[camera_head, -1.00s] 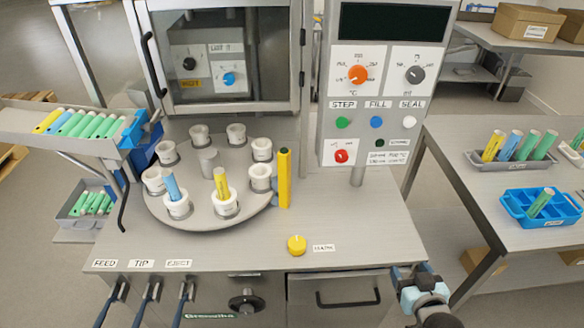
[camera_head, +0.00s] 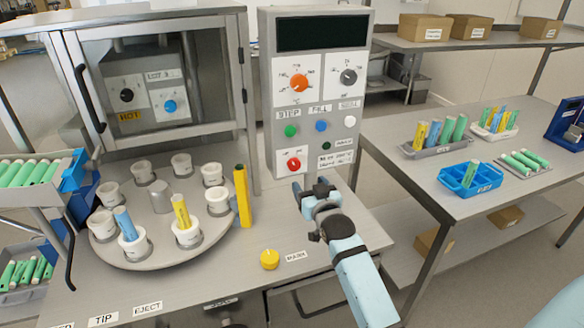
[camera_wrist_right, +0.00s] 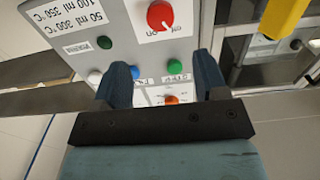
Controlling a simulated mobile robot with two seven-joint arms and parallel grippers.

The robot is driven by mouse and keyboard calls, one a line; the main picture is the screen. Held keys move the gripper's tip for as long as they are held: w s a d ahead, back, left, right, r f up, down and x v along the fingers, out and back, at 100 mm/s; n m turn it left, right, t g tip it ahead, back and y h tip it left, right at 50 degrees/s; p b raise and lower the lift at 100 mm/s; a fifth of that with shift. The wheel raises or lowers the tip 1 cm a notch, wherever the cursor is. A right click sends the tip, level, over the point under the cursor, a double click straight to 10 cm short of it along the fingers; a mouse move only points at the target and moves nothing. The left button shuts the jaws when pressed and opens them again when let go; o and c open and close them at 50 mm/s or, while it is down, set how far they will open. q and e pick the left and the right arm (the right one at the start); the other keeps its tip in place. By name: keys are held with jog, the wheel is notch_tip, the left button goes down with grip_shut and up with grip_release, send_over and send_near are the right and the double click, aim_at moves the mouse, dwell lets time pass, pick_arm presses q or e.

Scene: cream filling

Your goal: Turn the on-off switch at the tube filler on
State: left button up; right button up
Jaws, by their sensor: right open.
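The tube filler has a grey control panel (camera_head: 342,120). A red on-off switch (camera_head: 293,164) sits at its lower left on a white plate. In the right wrist view the panel appears upside down, with the red switch (camera_wrist_right: 160,15) near the top edge. My right gripper (camera_head: 310,186) is open and empty, in front of the panel's lower edge, just below and right of the switch. Its two blue fingers (camera_wrist_right: 160,76) are apart in the wrist view, and the switch lies beyond them, untouched. My left gripper is not in view.
Green (camera_head: 291,131), blue (camera_head: 321,126) and white (camera_head: 350,122) buttons sit above the switch. A yellow post (camera_head: 243,196) stands left of the panel, beside the turntable (camera_head: 165,249) of white cups. A yellow knob (camera_head: 270,259) is on the table. A side table (camera_head: 436,186) stands right.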

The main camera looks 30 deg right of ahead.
aim_at(295, 165)
jog(key=x, duration=1)
jog(key=shift+w+a+p, duration=0.1)
jog(key=shift+a+p, duration=0.05)
jog(key=shift+p, duration=0.15)
jog(key=c, duration=0.9)
